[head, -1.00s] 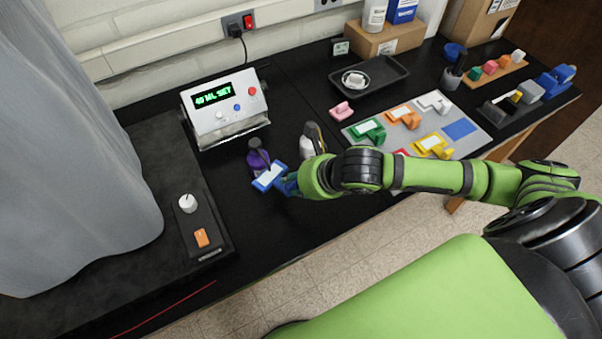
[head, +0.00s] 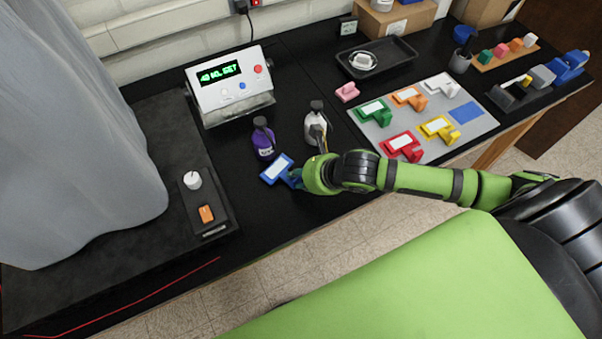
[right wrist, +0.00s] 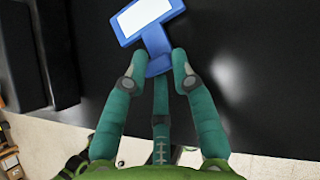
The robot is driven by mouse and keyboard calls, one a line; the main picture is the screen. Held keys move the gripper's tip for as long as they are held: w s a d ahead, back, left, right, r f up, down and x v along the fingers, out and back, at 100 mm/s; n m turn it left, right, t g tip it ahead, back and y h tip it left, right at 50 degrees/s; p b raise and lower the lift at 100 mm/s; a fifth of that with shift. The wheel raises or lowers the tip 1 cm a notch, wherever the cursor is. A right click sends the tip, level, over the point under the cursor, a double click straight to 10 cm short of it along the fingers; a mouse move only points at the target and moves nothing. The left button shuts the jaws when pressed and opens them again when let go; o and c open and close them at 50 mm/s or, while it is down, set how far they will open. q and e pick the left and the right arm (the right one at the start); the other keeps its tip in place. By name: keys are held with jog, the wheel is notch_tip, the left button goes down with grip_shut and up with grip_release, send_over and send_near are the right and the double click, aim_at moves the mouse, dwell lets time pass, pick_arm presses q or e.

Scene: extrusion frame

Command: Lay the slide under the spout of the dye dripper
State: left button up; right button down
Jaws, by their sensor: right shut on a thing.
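The slide is a blue plate with a white panel (head: 277,168) and a blue handle. My right gripper (head: 294,180) is shut on the handle, with the slide at its left side, in front of the purple bottle. In the right wrist view the slide (right wrist: 147,17) extends beyond the fingertips (right wrist: 158,68), its handle between them. Whether it touches the black bench is unclear. A white device with a green lit display (head: 229,90) stands behind; I cannot tell whether it is the dye dripper, and no spout shows clearly. My left gripper is not in view.
A control box (head: 207,200) with a white knob and orange switch is at left, near a large grey shape (head: 75,130). A grey board (head: 460,131) holds several coloured pieces.

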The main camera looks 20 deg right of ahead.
jog(key=shift+f+b, duration=0.35)
jog(key=shift+f, duration=0.2)
jog(key=c, duration=0.9)
grip_release()
jog(key=shift+c, duration=0.2)
jog(key=shift+s+r, duration=0.1)
jog(key=v, duration=1.2)
